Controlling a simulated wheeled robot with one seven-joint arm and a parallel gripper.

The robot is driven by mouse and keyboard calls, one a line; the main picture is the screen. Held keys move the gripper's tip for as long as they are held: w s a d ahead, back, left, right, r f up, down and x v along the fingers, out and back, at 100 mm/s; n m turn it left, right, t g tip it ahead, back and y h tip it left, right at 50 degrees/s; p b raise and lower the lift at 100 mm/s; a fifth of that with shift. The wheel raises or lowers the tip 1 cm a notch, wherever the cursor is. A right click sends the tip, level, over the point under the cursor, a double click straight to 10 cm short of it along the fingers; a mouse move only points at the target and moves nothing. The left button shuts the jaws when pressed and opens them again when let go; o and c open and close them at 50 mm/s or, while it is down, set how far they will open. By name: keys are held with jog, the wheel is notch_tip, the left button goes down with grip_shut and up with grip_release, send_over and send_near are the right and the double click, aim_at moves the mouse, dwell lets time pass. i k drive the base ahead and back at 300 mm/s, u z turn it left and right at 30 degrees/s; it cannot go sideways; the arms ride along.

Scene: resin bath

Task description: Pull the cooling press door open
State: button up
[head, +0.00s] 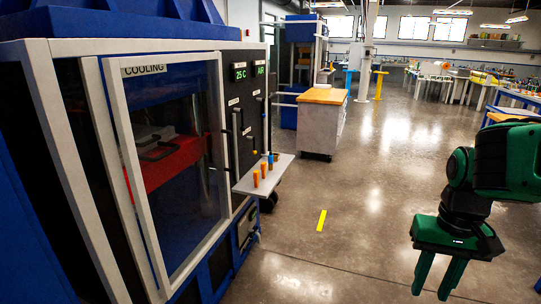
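The cooling press door (135,190) is a white-framed clear panel labelled COOLING, on the blue and white machine at the left. My gripper (437,284) hangs at the lower right, pointing down, fingers apart and empty. It is well away from the door, with open floor between them.
A small white shelf (248,184) with orange and blue pegs juts out right of the door. A dark control panel (247,95) reads 25 C and AIR. A wheeled cabinet (322,125) stands farther back. The floor around the yellow strip (321,220) is clear.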

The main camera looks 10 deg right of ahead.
aim_at(112, 66)
jog(key=z, duration=0.65)
jog(key=k, duration=0.8)
jog(key=z, duration=0.5)
jog(key=i, duration=1.4)
jog(key=u, duration=1.25)
jog(key=i, duration=1.05)
jog(key=u, duration=0.55)
